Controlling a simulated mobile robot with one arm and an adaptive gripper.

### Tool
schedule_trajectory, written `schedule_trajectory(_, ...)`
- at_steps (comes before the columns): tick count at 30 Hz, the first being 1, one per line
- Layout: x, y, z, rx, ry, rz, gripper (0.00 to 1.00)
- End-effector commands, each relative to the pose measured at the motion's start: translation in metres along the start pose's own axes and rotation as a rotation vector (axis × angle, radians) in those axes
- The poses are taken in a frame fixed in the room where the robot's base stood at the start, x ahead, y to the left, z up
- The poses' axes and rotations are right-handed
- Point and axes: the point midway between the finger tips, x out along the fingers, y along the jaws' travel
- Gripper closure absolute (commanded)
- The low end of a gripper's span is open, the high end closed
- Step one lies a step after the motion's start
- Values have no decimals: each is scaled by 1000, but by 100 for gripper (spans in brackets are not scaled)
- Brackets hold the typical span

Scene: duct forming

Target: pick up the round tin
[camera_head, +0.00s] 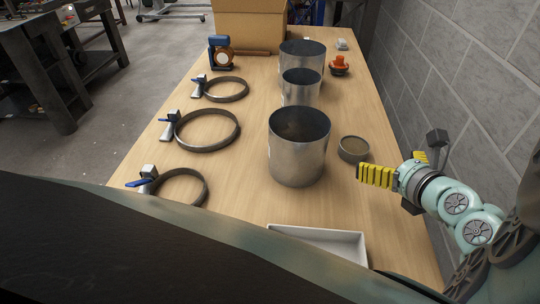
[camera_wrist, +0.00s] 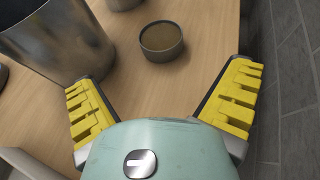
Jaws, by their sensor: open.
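The round tin (camera_head: 353,149) is a small, low, grey cylinder with a brownish top. It sits on the wooden table, just right of the nearest large metal duct cylinder (camera_head: 298,150). In the wrist view the tin (camera_wrist: 161,42) lies ahead of my gripper, between the lines of its two fingers but beyond their tips. My gripper (camera_wrist: 166,95) has yellow ridged fingers spread wide, with nothing between them. In the head view my gripper (camera_head: 378,175) is right of and slightly nearer than the tin, apart from it.
More metal cylinders (camera_head: 301,87) stand farther back. Several ring clamps (camera_head: 207,131) lie along the left side. A white tray (camera_head: 322,240) lies at the near edge. An orange-topped item (camera_head: 340,65) and a cardboard box (camera_head: 249,28) are farther back. A block wall (camera_head: 470,80) borders the right.

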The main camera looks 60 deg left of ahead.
Motion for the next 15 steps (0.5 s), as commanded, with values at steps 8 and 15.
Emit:
schedule_trajectory(8,38,2,1,0,0,8,0)
schedule_trajectory(15,68,1,0,0,0,5,0)
